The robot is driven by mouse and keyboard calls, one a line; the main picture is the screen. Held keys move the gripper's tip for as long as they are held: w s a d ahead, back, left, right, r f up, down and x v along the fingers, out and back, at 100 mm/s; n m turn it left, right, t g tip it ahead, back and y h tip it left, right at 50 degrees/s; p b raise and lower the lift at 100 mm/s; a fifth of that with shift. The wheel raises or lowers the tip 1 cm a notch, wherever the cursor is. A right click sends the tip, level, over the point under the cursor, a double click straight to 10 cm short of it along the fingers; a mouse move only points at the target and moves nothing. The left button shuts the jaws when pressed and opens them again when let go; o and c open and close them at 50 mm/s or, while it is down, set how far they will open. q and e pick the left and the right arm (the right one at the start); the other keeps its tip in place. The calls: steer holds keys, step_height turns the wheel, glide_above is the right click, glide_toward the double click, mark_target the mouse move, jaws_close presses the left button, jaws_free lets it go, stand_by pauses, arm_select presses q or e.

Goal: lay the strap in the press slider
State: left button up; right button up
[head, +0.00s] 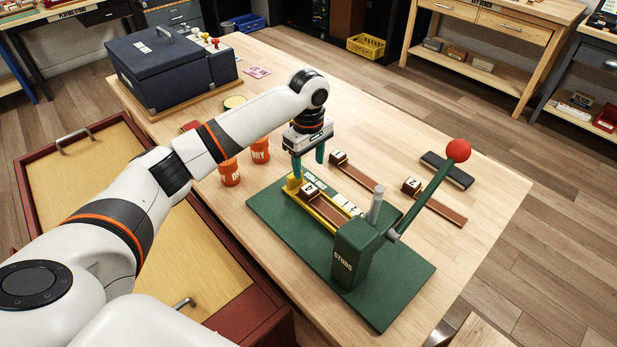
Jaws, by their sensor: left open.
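The green press (355,252) stands on a green base plate, with a lever ending in a red ball. Its yellow slider (316,215) runs out to the upper left. A brown strap with a numbered wooden block (308,189) at its end lies along the slider, its far end close to the press body. Two more straps lie on the bench: one behind the slider (358,177) and one to the right (440,208). My left gripper (308,164) is above the slider's outer end, fingers pointing down, apart and empty. My right gripper is out of view.
Orange bottles (261,151) stand left of my left gripper. A black oblong case (447,170) lies near the press lever. A dark blue box (165,65) sits at the bench's far left.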

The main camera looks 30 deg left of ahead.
arm_select(q)
step_height(320, 180, up, 4)
steer(key=shift+f, duration=0.15)
stand_by(0.5)
